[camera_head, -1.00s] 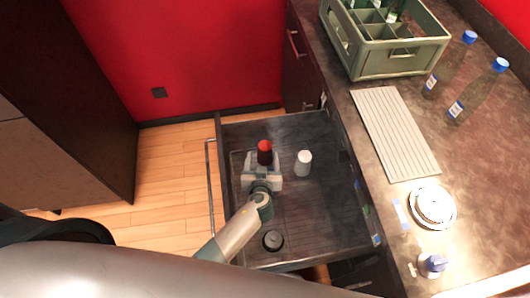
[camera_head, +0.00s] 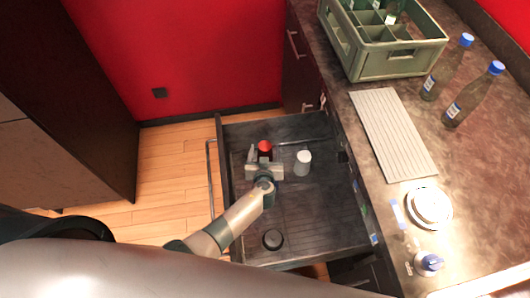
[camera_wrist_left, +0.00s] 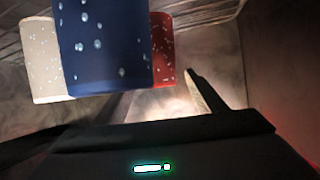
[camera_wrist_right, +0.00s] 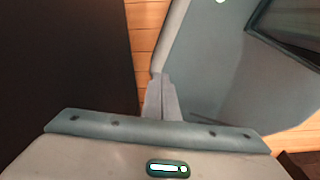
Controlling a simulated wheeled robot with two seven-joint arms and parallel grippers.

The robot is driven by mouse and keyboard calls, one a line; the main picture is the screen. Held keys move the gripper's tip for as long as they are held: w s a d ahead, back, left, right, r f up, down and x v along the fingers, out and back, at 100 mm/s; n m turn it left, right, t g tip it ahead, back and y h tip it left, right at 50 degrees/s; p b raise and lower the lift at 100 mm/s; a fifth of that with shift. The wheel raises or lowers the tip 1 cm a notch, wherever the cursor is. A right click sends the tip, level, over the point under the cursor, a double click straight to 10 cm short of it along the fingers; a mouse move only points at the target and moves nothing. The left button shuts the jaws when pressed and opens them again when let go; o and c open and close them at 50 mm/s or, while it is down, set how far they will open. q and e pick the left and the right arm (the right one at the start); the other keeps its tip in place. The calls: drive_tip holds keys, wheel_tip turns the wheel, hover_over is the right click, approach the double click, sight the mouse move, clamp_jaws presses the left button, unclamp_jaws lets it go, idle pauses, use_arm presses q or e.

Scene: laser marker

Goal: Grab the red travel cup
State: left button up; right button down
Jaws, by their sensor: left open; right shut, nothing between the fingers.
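The red travel cup (camera_head: 265,146) stands in the open drawer (camera_head: 318,215) in the head view. My right gripper (camera_wrist_right: 161,82) is shut and empty in the right wrist view, away from the cup.
A white cup (camera_head: 303,163) stands close to the right of my left gripper. A dark round-topped item (camera_head: 273,239) is nearer me in the drawer. The counter holds a green crate (camera_head: 400,60), bottles (camera_head: 467,100), a ribbed board (camera_head: 393,135) and stacked dishes (camera_head: 430,206).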

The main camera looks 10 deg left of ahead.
use_arm(q)
drive_tip(key=c, duration=1.6)
drive_tip(key=shift+o, duration=0.2)
drive_tip(key=shift+r, duration=0.2)
drive_tip(key=shift+r, duration=4.85)
